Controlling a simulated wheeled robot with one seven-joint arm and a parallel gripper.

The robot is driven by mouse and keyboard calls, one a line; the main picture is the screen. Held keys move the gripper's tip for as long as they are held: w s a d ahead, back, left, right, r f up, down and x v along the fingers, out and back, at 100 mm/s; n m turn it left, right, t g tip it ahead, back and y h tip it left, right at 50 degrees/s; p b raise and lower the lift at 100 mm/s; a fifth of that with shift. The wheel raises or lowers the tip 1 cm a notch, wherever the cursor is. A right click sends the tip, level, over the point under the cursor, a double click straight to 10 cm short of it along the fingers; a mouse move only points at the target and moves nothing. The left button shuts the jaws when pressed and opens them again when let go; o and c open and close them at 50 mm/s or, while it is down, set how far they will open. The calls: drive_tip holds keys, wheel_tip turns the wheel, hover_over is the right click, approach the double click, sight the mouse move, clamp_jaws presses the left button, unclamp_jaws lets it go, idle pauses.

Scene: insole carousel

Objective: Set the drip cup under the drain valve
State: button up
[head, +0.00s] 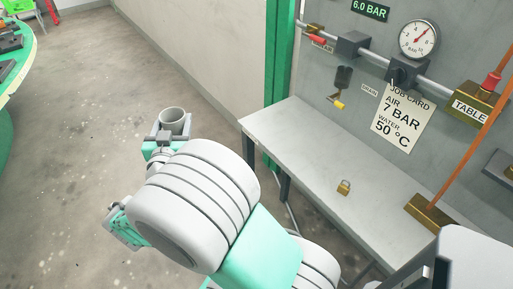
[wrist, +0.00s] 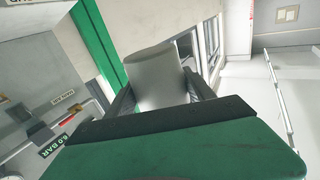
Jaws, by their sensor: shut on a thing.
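The drip cup (head: 173,119) is a light grey open-topped cup. My gripper (head: 170,134) is shut on it and holds it out over the floor, left of the bench, in the head view. In the wrist view the cup (wrist: 158,77) sits between the two dark fingers (wrist: 156,93).
A grey bench (head: 310,140) runs below the panel, bare under the valve. A brass padlock (head: 344,187) lies on it farther right. A job card (head: 402,118), gauge (head: 419,39) and TABLE valve block (head: 473,104) are on the panel. A green post (head: 281,60) stands behind the bench's left end.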

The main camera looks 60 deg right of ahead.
drive_tip(key=s+d+m+g+h+b, duration=0.1)
drive_tip(key=s+d+m+g+b, duration=0.25)
drive_tip(key=s+d+g, duration=0.7)
drive_tip(key=s+d+m+g+h+b, duration=0.25)
drive_tip(key=s+d+m, duration=0.35)
drive_tip(key=s, duration=0.9)
drive_tip(key=shift+n+g+y, duration=0.3)
drive_tip(key=shift+n+y, duration=0.05)
drive_tip(key=shift+y, duration=0.1)
drive_tip(key=d+f, duration=0.3)
drive_tip(key=d, duration=0.2)
drive_tip(key=d+f, duration=0.4)
drive_tip(key=d, duration=0.1)
drive_tip(key=d+f, duration=0.3)
drive_tip(key=d, duration=0.1)
drive_tip(key=shift+w+d+f, duration=0.4)
wheel_tip(320, 180, down, 3)
drive_tip(key=shift+w+r, duration=0.1)
drive_tip(key=shift+r, duration=0.05)
drive_tip(key=shift+f+b, duration=0.25)
drive_tip(key=shift+b, duration=0.15)
drive_tip(key=o, duration=1.5)
drive_tip(key=shift+a+r, duration=0.1)
